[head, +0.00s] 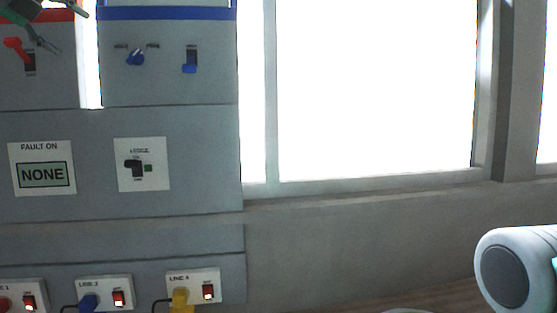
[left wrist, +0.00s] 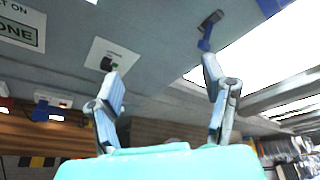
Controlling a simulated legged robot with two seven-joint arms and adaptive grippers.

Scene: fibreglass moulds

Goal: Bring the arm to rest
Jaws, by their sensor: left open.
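My left gripper (head: 42,36) shows only in part at the top left of the head view, in front of the red-topped panel near a red lever (head: 16,44). Its body is cut off by the frame edge. In the left wrist view, the left gripper (left wrist: 160,75) has its two fingers wide apart with nothing between them. In that view a blue lever (left wrist: 206,38) lines up with the right finger's tip; I cannot tell whether they touch. My right gripper is not in view.
The grey cabinet has a blue lever (head: 190,63), a blue knob (head: 136,57), a "NONE" fault display (head: 42,172) and a black rotary switch (head: 134,167). Line sockets (head: 104,293) with coloured plugs sit below. A bright window (head: 375,90) is at right.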

